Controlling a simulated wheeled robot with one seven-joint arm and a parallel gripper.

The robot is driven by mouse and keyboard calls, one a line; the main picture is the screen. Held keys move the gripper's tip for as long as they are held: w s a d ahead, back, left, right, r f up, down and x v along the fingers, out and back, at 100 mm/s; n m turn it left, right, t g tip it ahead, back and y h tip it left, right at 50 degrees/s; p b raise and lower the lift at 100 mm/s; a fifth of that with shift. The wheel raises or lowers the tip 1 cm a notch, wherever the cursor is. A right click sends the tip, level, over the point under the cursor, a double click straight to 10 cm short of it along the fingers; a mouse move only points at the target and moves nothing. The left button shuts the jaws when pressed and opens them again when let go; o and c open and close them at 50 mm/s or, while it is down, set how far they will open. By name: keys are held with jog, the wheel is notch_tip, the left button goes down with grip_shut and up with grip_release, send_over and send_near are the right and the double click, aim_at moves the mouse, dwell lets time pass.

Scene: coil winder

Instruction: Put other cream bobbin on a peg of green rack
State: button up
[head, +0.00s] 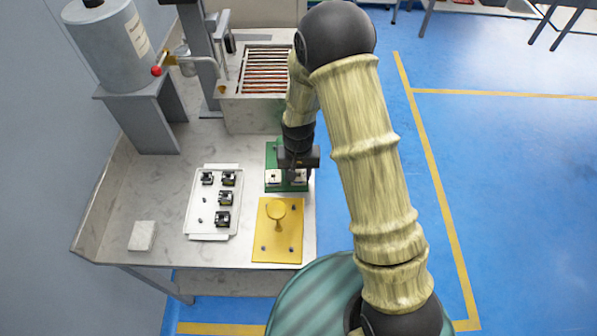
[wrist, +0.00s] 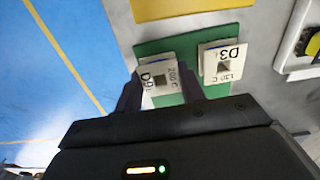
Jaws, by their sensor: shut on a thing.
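My gripper (wrist: 160,92) is shut on a cream bobbin (wrist: 158,76) with dark lettering, one finger on each side of it. This bobbin is at the green rack (wrist: 152,48), near its blue-floor side; I cannot tell whether it is seated on a peg. Another cream bobbin (wrist: 222,61), marked D3, stands on the rack beside it, apart from the fingers. In the head view the green rack (head: 271,154) lies under my gripper (head: 297,172). The D3 bobbin (head: 273,177) is at its left, and the held one (head: 300,177) is at its right, partly hidden.
A yellow plate (head: 268,243) with a yellow upright part is in front of the rack. A white tray (head: 196,215) with several black parts is to the left. A box of copper-coloured coils (head: 250,112) stands behind. The bench's right edge is close to the rack.

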jog(key=shift+f, duration=0.15)
jog(key=o, duration=1.1)
jog(key=shift+c, duration=0.2)
notch_tip(320, 180, up, 18)
jog(key=shift+f, duration=0.25)
